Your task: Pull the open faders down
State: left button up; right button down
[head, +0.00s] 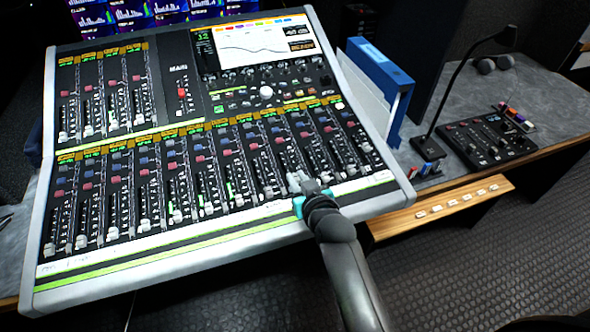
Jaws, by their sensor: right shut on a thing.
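The mixing console (130,258) fills the left and middle of the head view, with a long lower row of faders. Several grey caps at the row's left, such as one fader cap (80,241), sit near the bottom of their slots. Toward the right end, one fader cap (367,147) sits higher in its slot. My right gripper (298,181) is at the lower row, right of the middle, shut on a fader cap that its fingers largely hide. My left gripper is out of view.
A smaller fader bank (105,95) with a red master fader (182,93) is above the row. A console screen (258,44) is at the top. A blue binder (385,75), a gooseneck microphone (447,95) and a small control panel (487,139) stand to the right.

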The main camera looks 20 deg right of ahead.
jog(key=shift+s+d+p, duration=0.1)
jog(key=shift+s+p, duration=0.3)
jog(key=shift+s, duration=0.65)
jog(key=shift+f, duration=0.25)
jog(key=c, duration=1)
grip_release()
jog(key=shift+s+r, duration=0.1)
jog(key=shift+s, duration=0.05)
jog(key=shift+o, duration=1)
jog(key=p+v, duration=0.3)
jog(key=v, duration=1.2)
